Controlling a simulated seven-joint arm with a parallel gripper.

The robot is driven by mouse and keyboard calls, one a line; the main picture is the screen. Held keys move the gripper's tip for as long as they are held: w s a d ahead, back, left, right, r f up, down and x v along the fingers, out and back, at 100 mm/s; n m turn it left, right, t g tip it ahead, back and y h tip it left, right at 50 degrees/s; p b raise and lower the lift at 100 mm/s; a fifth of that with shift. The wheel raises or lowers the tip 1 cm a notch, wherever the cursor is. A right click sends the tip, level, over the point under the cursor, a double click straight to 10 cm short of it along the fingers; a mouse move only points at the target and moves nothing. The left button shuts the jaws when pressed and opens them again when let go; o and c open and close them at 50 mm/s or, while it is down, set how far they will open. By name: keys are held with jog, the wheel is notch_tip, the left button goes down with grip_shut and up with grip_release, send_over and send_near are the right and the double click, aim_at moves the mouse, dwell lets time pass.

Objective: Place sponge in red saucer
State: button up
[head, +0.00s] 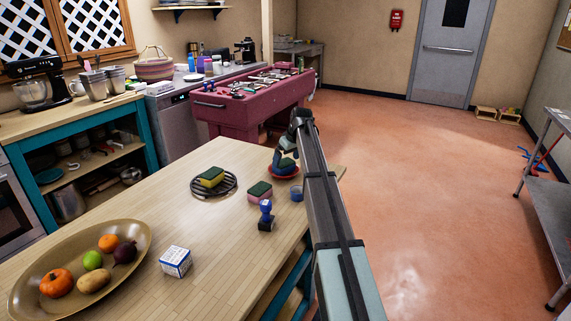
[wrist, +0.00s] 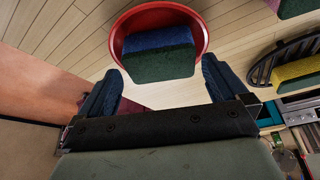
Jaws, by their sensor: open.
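A blue and green sponge (wrist: 158,55) sits inside the red saucer (wrist: 201,25) in the wrist view, tilted or resting against its rim. In the head view the red saucer (head: 288,175) stands near the table's right edge, with the blue and green sponge (head: 286,164) in it, partly hidden by my gripper (head: 286,155). My gripper (wrist: 162,68) is open, its two blue fingertips to either side of the sponge's near end and apart from it. Nothing is held between them.
A yellow-green sponge (head: 211,177) lies on a black trivet (head: 200,192); a pink-green sponge (head: 260,190) is beside the saucer. A blue stamp-like object (head: 265,215), a blue container (head: 297,195), a small box (head: 175,262) and a fruit tray (head: 136,229) share the wooden table (head: 205,233).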

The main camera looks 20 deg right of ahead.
jog(key=v, duration=0.9)
jog(key=shift+s+r, duration=0.15)
jog(key=shift+r, duration=0.15)
